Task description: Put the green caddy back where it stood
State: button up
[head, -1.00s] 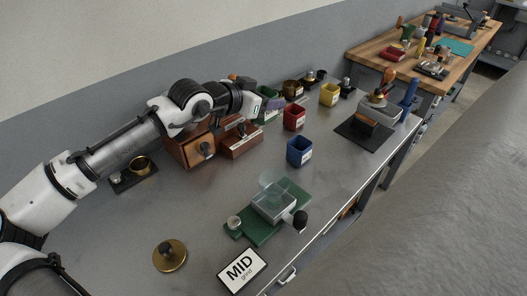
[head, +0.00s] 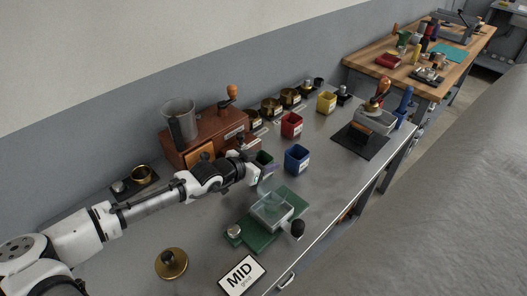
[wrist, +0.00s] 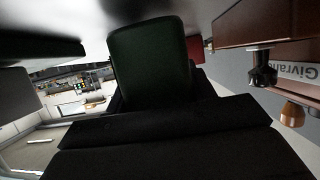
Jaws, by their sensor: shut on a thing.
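The green caddy (head: 265,158) is in my gripper (head: 260,172), left of the blue caddy (head: 297,158) in the head view. My gripper is shut on it and partly hides it. In the wrist view the caddy's dark green wall (wrist: 150,62) fills the upper middle, close to the camera. I cannot tell whether its base touches the bench. The red caddy (head: 291,125) and yellow caddy (head: 326,102) stand farther back on the bench.
A wooden grinder (head: 205,138) with a clear hopper stands behind my gripper. Several brass cups (head: 271,107) line the back. A green-based scale (head: 272,222) with a clear dish lies just in front. Bare bench (head: 335,165) lies right of the blue caddy.

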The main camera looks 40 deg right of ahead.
jog(key=shift+f, duration=0.2)
jog(key=shift+f, duration=0.1)
jog(key=shift+f, duration=0.15)
jog(key=o, duration=1.1)
